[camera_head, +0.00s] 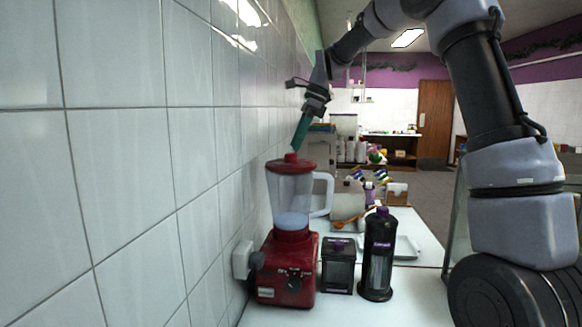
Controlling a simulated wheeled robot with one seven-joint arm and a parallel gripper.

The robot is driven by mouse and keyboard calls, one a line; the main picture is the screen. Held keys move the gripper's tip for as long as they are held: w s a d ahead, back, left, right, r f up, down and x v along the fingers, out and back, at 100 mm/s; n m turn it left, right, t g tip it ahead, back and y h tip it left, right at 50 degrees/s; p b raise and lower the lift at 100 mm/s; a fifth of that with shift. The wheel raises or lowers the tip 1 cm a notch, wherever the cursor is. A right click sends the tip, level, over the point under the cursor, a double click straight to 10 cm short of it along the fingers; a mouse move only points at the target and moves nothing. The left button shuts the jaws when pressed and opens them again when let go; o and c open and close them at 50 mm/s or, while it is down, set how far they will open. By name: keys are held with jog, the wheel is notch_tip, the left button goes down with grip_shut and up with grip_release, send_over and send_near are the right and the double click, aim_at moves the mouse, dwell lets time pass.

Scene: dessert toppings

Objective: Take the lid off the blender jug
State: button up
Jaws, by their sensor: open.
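The blender stands on the counter against the tiled wall, with a red base (287,270) and a clear jug (290,197) that has a pale handle on its right. The red lid (290,165) with a small knob is seated on top of the jug. My gripper (297,145) points down from above, its teal fingers slightly tilted, with the tips right at or just above the lid's knob. It is open. I cannot tell from this side view whether the fingers stand around the knob or touch it.
A dark square container (338,268) and a dark bottle (378,255) with a purple cap stand right of the blender. A white tray (405,248) lies behind them. The tiled wall (120,180) is close on the left. The counter's front (350,313) is clear.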

aim_at(291, 162)
jog(key=x, duration=0.3)
jog(key=shift+f, duration=0.2)
jog(key=shift+c, duration=0.4)
grip_shut()
